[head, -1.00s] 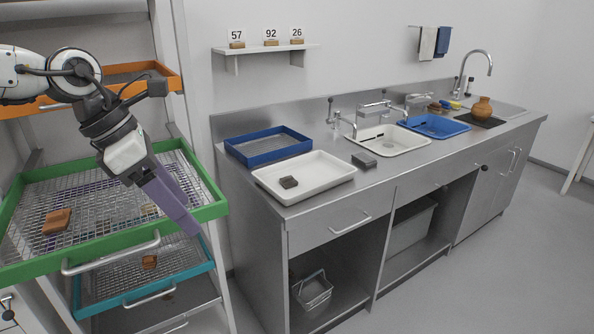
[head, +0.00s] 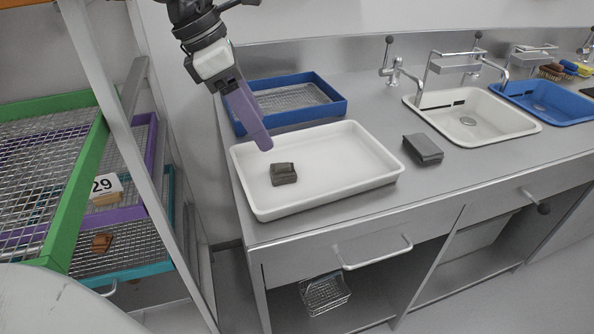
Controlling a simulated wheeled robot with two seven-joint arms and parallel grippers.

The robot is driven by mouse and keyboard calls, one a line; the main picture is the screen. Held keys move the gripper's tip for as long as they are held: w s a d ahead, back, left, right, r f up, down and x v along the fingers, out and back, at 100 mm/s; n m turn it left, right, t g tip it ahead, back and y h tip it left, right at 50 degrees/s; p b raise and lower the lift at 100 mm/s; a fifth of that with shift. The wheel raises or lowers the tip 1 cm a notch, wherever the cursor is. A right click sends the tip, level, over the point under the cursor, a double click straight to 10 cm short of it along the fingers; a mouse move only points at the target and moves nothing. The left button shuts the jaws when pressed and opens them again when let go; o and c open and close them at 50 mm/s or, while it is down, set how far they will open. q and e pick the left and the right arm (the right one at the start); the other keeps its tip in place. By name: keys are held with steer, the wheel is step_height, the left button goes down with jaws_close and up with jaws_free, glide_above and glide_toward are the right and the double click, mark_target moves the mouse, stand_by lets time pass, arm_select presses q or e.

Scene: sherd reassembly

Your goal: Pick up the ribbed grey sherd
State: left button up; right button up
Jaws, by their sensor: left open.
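A dark grey-brown sherd (head: 284,174) with ridges lies in the white tray (head: 330,202) on the steel counter, left of the tray's middle. It is the only sherd in that tray. My left gripper (head: 264,144), with purple fingers, reaches down from the top over the tray's back left part. Its tips appear just above and behind the sherd, apart from it. The gripper is open and holds nothing; its fingers overlap in this view. My right gripper is out of view.
A blue mesh tray (head: 338,107) stands behind the white tray. A grey block (head: 423,149) lies to its right, before the white sink (head: 470,121) and taps. At left, a rack holds green (head: 82,178), purple and teal trays, with an orange-brown sherd (head: 102,243) and a "29" card.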

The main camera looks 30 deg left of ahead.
arm_select(q)
glide_above(282, 166)
steer(key=s+a, duration=0.1)
steer(key=s, duration=0.1)
step_height(282, 166, down, 6)
steer(key=shift+w+r, duration=0.15)
steer(key=x, duration=0.3)
steer(key=a+x, duration=0.1)
steer(key=x, duration=0.1)
steer(key=shift+c, duration=0.2)
steer(key=c, duration=1.1)
